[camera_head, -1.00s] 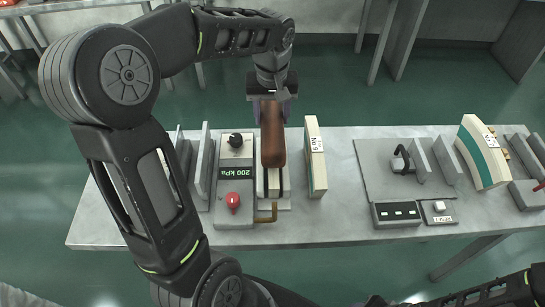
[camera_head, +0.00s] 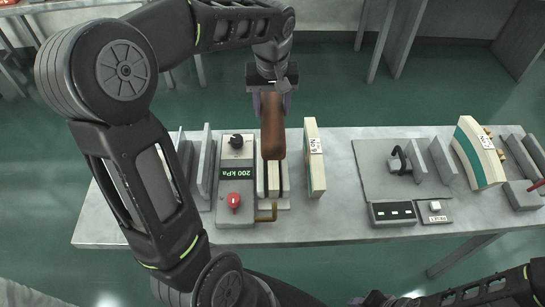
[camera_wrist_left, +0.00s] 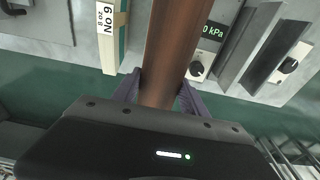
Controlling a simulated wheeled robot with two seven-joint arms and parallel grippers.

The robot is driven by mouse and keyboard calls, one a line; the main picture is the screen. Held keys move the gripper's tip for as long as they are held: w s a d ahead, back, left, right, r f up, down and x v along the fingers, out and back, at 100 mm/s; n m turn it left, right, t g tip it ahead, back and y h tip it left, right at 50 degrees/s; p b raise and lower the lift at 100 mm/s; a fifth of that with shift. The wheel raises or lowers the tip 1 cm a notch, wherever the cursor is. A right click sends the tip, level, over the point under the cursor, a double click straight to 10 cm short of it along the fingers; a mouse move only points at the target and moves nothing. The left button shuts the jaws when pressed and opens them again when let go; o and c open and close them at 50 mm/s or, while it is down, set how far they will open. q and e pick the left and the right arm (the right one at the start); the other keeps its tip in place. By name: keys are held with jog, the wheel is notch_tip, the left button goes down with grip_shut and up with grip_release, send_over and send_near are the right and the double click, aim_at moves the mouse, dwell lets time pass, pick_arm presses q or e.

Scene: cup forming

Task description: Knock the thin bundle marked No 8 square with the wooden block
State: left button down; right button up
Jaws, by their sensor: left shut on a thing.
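My left gripper (camera_head: 272,97) is shut on the brown wooden block (camera_head: 272,135), a long bar. The left wrist view shows the block (camera_wrist_left: 172,45) between the purple fingers (camera_wrist_left: 158,90). The block reaches over a grey fixture, and a thin cream bundle (camera_head: 273,180) shows just below its near end. I see no number on that bundle, and the block covers part of it. Whether the two touch is unclear. A cream bundle with a green stripe (camera_head: 316,175) stands upright to the right; its label starts "No", and its digit reads as 9 or 6. My right gripper is out of view.
A grey control box (camera_head: 236,185) reading 200 kPa, with a red knob, stands left of the fixture. Upright grey plates (camera_head: 206,165) stand further left. A grey pad (camera_head: 375,170) with a black hook lies to the right. A curved cream bundle (camera_head: 478,160) stands far right.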

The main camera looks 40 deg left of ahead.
pick_arm(q)
jog(key=shift+r+p, duration=1.7)
jog(key=shift+r, duration=0.8)
